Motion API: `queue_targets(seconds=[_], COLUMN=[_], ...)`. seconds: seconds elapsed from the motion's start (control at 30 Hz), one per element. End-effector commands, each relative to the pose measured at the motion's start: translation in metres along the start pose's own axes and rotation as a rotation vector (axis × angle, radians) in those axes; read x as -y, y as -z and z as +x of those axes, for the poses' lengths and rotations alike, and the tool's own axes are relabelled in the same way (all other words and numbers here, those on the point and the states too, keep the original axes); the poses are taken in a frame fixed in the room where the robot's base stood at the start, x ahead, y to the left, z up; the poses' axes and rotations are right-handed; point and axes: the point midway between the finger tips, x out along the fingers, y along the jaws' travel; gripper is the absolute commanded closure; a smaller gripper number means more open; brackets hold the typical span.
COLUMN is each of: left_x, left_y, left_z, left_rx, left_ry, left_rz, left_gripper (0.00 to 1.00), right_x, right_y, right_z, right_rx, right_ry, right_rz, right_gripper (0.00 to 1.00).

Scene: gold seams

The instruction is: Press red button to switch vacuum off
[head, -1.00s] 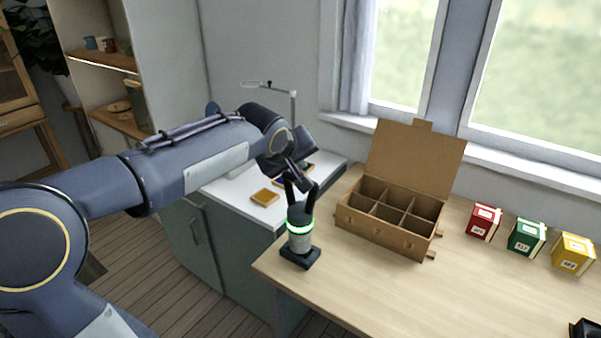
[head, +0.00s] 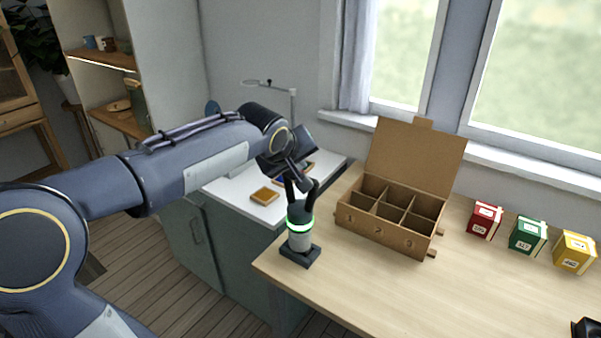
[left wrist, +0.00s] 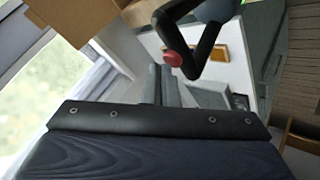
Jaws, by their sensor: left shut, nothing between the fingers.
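The vacuum device (head: 300,243) is a grey cylinder with a glowing green ring on a dark square base. It stands upright at the table's near left corner, with dark curved arms on top. In the left wrist view a round red button (left wrist: 172,59) sits at the end of a dark bent arm. My right gripper is not in view.
An open cardboard box (head: 388,232) with compartments stands right of the device. Red (head: 484,221), green (head: 527,236) and yellow (head: 573,252) boxes stand further right. A white counter (head: 240,208) with a tan block (head: 265,196) lies behind left. The table's front middle is clear.

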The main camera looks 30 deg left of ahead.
Motion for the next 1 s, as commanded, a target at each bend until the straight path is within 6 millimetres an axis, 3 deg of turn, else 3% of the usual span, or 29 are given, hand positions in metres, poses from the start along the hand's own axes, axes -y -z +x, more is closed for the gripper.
queue_targets(seconds=[1.0], left_x=[-0.0032], left_y=[0.0033], left_z=[-0.0044], left_rx=[0.0], left_ry=[0.0], left_rz=[0.0], left_gripper=[1.0], right_x=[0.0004], right_y=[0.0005], right_z=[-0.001], right_rx=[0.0], right_ry=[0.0], right_rz=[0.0], right_gripper=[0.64])
